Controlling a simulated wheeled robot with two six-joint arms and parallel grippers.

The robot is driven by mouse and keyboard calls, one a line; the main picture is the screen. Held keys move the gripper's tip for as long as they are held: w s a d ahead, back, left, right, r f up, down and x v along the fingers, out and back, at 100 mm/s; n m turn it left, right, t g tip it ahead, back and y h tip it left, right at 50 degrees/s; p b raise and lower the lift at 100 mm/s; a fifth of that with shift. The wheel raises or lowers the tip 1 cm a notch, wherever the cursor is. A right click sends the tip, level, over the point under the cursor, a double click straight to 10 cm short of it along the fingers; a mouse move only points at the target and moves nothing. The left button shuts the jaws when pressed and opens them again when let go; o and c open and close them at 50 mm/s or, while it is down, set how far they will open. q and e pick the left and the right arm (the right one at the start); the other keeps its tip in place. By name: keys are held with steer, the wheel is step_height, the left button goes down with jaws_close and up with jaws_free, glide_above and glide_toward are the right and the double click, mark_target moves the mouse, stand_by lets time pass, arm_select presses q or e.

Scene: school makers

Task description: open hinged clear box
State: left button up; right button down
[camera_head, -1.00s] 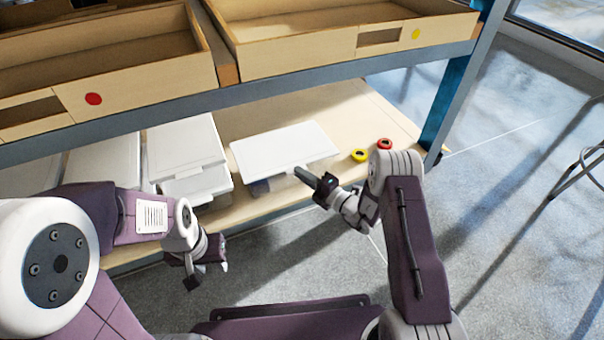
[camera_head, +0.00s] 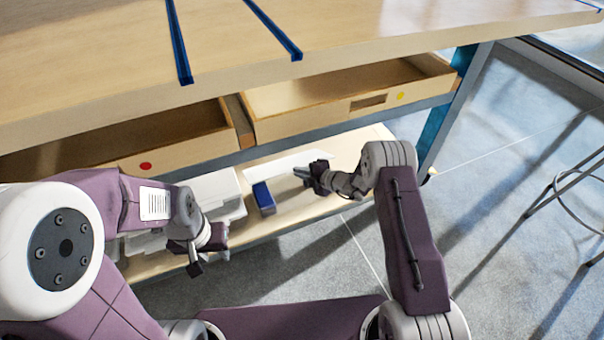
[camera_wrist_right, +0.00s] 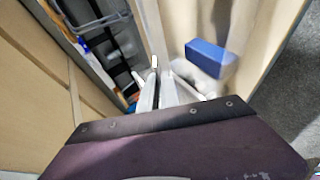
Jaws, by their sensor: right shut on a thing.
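The hinged clear box stands on the low shelf, and its pale lid (camera_head: 275,163) shows as a narrow, tilted white strip. Below the lid a blue block (camera_head: 263,197) is in plain view; it also shows in the right wrist view (camera_wrist_right: 207,56). The clear walls of the box are hard to make out. My right gripper (camera_head: 301,172) is shut on the lid at its right part; its fingers also show in the right wrist view (camera_wrist_right: 160,88). My left gripper (camera_head: 212,264) hangs in front of the shelf, apart from the box; its jaw opening is unclear.
More pale lidded boxes (camera_head: 218,190) stand left of the box, partly behind my left arm. Two open wooden drawers (camera_head: 340,95) and a tabletop (camera_head: 350,28) are above the shelf. A blue table leg (camera_head: 443,120) stands at the right. A stool (camera_head: 570,190) is further right.

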steer(key=shift+w+a+r, duration=0.1)
steer(key=shift+w+r, duration=0.2)
steer(key=shift+r, duration=0.15)
steer(key=c, duration=1.6)
jaws_free()
steer(key=p+v, duration=0.5)
steer(key=v, duration=0.4)
